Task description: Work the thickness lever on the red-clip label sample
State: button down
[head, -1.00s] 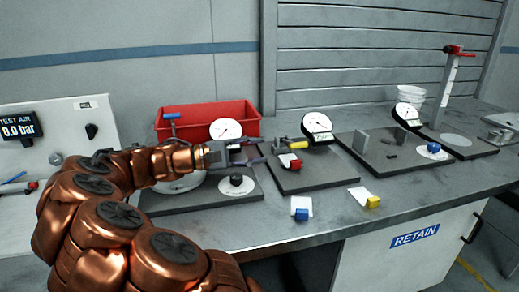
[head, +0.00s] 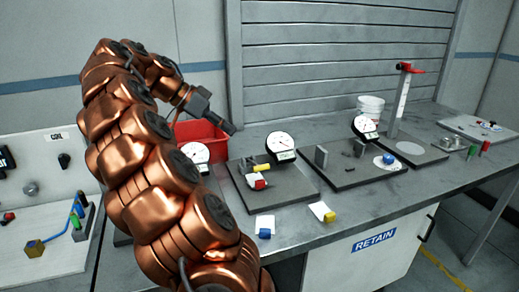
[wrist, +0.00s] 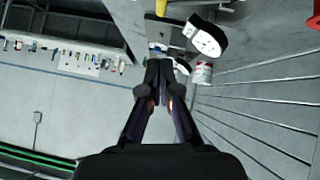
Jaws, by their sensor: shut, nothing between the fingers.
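The red-clip label sample (head: 257,182) is a white label with a red clip, on the dark base of a dial gauge in the head view. The gauge's yellow-handled lever (head: 261,168) is just behind and above the clip. The white dial (head: 280,143) stands behind it; its reading is too small to make out. My gripper (head: 232,130) is raised to the upper left of this gauge, apart from the lever and sample. In the wrist view its fingers (wrist: 160,68) are together and empty, with a dial (wrist: 205,38) beyond them.
A red bin (head: 203,131) and another dial (head: 195,152) are partly hidden behind my arm. Blue-clip (head: 264,228) and yellow-clip (head: 324,212) samples lie at the front. Another gauge (head: 364,126) and a red-topped stand (head: 402,100) are to the right.

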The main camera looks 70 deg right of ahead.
jog(key=r+m, duration=0.1)
send_over(256, 167)
jog(key=f, duration=0.8)
jog(key=shift+w+d+f, duration=0.15)
jog(key=shift+w+d, duration=0.2)
jog(key=shift+d, duration=0.05)
jog(key=shift+s+a+f, duration=0.1)
jog(key=shift+f, duration=1.1)
jog(key=shift+f+t, duration=0.1)
jog(key=shift+t, duration=0.2)
jog(key=f+b, duration=0.1)
jog(key=b, duration=0.2)
jog(key=shift+s+a+f+m+t+h, duration=0.2)
jog(key=shift+a+f+m+t+h, duration=0.1)
jog(key=shift+f+m, duration=0.1)
jog(key=b, duration=0.2)
jog(key=f+t+b, duration=0.1)
jog(key=shift+s+a+f+m+h+b, duration=0.25)
jog(key=shift+s+a+m+h+b, duration=0.05)
jog(key=shift+s+m+h+b, duration=0.1)
jog(key=shift+r, duration=0.2)
